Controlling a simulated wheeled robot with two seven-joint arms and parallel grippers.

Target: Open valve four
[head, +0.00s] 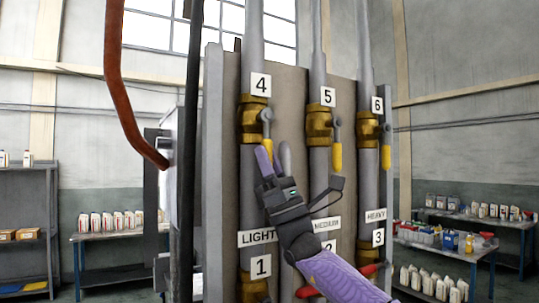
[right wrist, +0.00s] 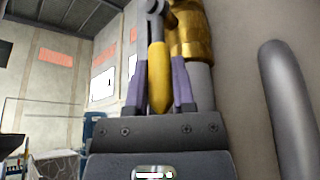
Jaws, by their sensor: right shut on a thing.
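Valve four (head: 254,122) is a brass valve on the left grey pipe, below the white label 4 (head: 260,84). Its grey lever (head: 266,122) points down along the pipe. In the right wrist view its yellow handle (right wrist: 157,78) stands between my purple fingers, with the brass body (right wrist: 190,35) behind to the right. My right gripper (head: 273,155) is shut on this handle, and it hides most of the handle in the head view. My left gripper is not in view.
Valve five (head: 319,124) and valve six (head: 367,129) sit to the right with yellow handles hanging down. Lower valves with red handles (head: 368,271) are partly hidden by my right arm. A reddish-brown hose (head: 113,80) hangs at left. Tables with bottles (head: 108,222) stand behind.

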